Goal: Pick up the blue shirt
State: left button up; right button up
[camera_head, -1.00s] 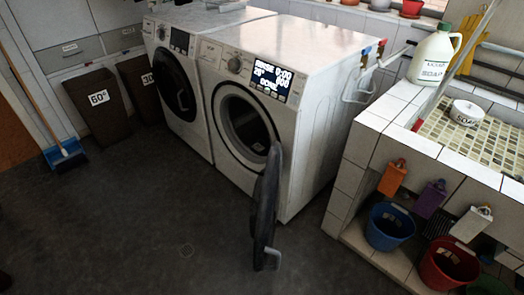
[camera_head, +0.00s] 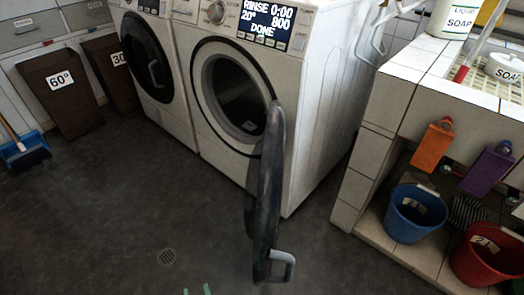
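I see no blue shirt that I can make out. The right washing machine (camera_head: 325,100) has its round door (camera_head: 266,190) swung wide open toward me. Its drum opening (camera_head: 240,95) is dark, and I cannot tell what lies inside. Two small green tips of my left gripper (camera_head: 196,290) just show at the bottom edge, spaced apart, over the floor left of the door. Nothing shows between them; the rest of the gripper is cut off. My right gripper is not in view.
A second washing machine (camera_head: 178,105) with a shut door stands to the left. A tiled sink (camera_head: 375,150) stands right, with a blue bucket (camera_head: 410,220) and a red bucket (camera_head: 480,262) below. The floor in front is clear.

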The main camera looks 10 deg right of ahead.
aim_at(257, 126)
jog(key=i+j+u, duration=0.55)
jog(key=j+u, duration=0.2)
jog(key=i+j+u, duration=0.35)
jog(key=i+z, duration=0.25)
jog(key=i, duration=0.2)
jog(key=i+j+z, duration=0.25)
jog(key=i, duration=0.2)
jog(key=i+z, duration=0.25)
jog(key=z, duration=0.25)
jog(key=i+z, duration=0.2)
jog(key=z, duration=0.25)
jog(key=i+z, duration=0.25)
jog(key=z, duration=0.25)
jog(key=i+j+z, duration=0.2)
jog(key=z, duration=0.25)
jog(key=i+j+z, duration=0.2)
jog(key=z, duration=0.2)
jog(key=i+j+z, duration=0.4)
jog(key=k+l, duration=0.1)
